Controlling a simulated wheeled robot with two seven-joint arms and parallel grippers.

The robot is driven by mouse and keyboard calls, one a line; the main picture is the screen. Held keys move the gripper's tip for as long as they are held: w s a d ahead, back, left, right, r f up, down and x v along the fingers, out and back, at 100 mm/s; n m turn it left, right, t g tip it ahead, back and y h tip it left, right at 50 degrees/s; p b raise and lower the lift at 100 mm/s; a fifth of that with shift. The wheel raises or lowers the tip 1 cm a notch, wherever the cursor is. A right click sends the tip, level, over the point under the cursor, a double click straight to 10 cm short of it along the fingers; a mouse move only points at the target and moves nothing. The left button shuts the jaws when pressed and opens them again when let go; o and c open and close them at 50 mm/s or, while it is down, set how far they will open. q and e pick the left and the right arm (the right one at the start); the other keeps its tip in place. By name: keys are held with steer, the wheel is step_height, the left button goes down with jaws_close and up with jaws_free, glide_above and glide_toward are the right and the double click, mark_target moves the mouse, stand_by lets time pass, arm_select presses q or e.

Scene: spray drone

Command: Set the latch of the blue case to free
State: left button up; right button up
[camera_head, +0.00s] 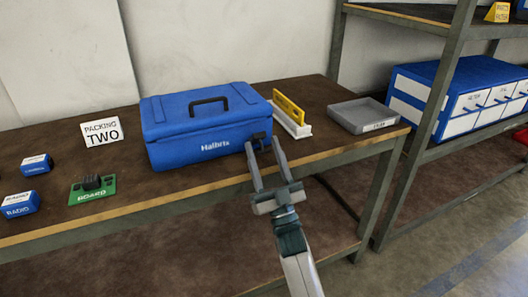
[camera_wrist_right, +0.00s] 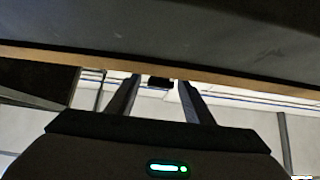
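The closed blue case (camera_head: 195,152), marked Halbrix, sits on the brown workbench with its black handle (camera_head: 207,103) on the lid. A small black latch (camera_head: 258,137) is at the right end of the case's front. My right gripper (camera_head: 262,148) is open at that latch, one finger on each side. In the right wrist view, a small black part (camera_wrist_right: 160,82), which looks like the latch, shows between the open fingertips with gaps beside it. Whether a finger touches it, and the latch's setting, I cannot tell. My left gripper is out of view.
A yellow piece in a white holder (camera_head: 298,130) stands close right of the case. A grey tray (camera_head: 364,115) lies farther right. A "PACKING TWO" sign (camera_head: 101,131), a green board block (camera_head: 92,190) and blue radio blocks (camera_head: 20,205) are left. The bench's front edge (camera_head: 130,217) runs below the case.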

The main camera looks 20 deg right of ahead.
stand_by(0.3)
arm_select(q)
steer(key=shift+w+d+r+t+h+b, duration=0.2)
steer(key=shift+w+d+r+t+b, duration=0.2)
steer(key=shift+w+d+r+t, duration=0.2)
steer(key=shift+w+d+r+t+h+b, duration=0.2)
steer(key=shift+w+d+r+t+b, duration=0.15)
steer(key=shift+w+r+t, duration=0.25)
arm_select(e)
steer(key=v, duration=1.7)
steer(key=shift+s+f, duration=0.15)
steer(key=shift+f, duration=0.05)
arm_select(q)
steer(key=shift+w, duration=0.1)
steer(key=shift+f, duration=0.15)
arm_select(e)
steer(key=shift+f, duration=0.1)
